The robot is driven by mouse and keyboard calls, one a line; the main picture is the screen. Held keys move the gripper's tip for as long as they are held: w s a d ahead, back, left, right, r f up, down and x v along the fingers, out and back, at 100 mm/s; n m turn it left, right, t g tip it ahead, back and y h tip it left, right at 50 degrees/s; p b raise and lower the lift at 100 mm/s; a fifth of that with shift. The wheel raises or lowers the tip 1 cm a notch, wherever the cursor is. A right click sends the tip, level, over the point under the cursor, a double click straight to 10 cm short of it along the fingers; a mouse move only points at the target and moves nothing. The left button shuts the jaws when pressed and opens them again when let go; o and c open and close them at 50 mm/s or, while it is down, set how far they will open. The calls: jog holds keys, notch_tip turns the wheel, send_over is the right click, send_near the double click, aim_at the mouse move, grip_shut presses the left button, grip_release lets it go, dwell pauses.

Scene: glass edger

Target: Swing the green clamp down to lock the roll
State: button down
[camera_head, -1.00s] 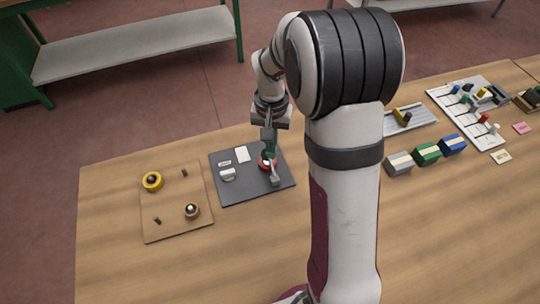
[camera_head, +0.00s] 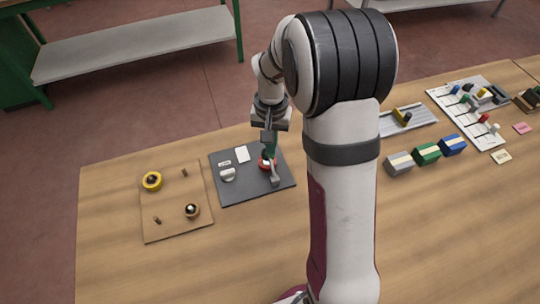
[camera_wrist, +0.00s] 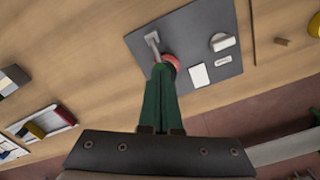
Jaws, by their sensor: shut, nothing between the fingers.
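I cannot tell whether the fingers touch the clamp. My arm and gripper hide part of it in the head view.
A white knob (camera_head: 228,175) and white labels (camera_head: 242,154) are on the plate. A brown board (camera_head: 172,212) with a yellow ring lies to the left. Grey, green and blue blocks (camera_head: 426,154) stand to the right. The front table area is clear.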

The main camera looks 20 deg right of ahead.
jog(key=shift+w+f, duration=0.2)
jog(key=shift+f, duration=0.65)
jog(key=shift+w+f, duration=0.15)
jog(key=shift+f, duration=0.65)
jog(key=shift+r, duration=3.55)
jog(key=s+a+r, duration=0.2)
jog(key=s, duration=0.6)
jog(key=s+a+r+y, duration=0.1)
jog(key=s+a+r, duration=0.1)
jog(key=s, duration=0.7)
jog(key=s+a+r, duration=0.2)
jog(key=s+a, duration=0.2)
jog(key=s, duration=0.5)
jog(key=shift+s+a+r+y, duration=0.2)
jog(key=shift+a+r+y, duration=0.05)
jog(key=shift+y, duration=0.15)
jog(key=c, duration=1.5)
grip_release()
jog(key=shift+c, duration=0.2)
